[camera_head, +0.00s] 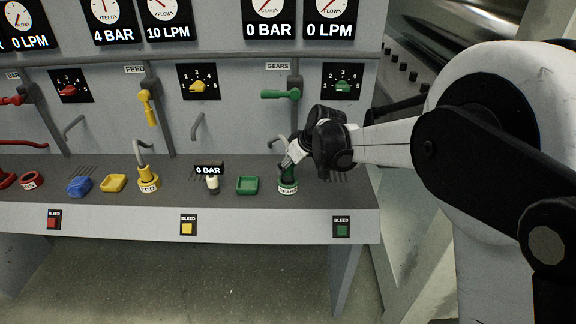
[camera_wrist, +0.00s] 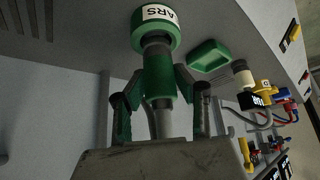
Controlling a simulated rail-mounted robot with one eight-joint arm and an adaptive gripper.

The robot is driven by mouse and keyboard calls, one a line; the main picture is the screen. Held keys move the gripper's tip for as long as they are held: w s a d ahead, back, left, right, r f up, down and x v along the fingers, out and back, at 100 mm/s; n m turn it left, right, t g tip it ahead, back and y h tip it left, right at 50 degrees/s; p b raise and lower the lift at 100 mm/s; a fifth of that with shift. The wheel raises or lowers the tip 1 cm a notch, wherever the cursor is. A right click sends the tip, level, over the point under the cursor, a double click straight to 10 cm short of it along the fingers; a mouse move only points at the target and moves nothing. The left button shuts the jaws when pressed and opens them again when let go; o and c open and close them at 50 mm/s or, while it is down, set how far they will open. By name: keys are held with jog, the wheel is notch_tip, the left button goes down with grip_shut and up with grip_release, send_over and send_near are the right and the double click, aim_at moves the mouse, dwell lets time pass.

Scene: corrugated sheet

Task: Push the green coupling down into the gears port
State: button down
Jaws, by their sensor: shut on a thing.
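The green coupling (camera_wrist: 157,83) is between the fingers of my gripper (camera_wrist: 158,77), which is shut on it. In the head view my gripper (camera_head: 289,160) is above the gears port (camera_head: 287,187), and the coupling (camera_head: 288,173) shows as a small green piece below the fingers. The gears port is a green ring with a white label; in the wrist view the port (camera_wrist: 155,30) is at the top, in line with the coupling. A grey hose runs from the coupling's back end.
A green tray (camera_head: 247,185) lies left of the port. A 0 BAR gauge piece (camera_head: 212,182) stands farther left, then the yellow feed port (camera_head: 148,181) with a hose attached. The green gears valve handle (camera_head: 281,94) is on the panel above. The bench's front edge is close.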

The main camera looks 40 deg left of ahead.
jog(key=shift+f+b, duration=1)
jog(key=shift+f, duration=0.4)
jog(key=c, duration=1.3)
grip_release()
jog(key=shift+o, duration=0.2)
jog(key=shift+r, duration=0.1)
jog(key=v, duration=1.2)
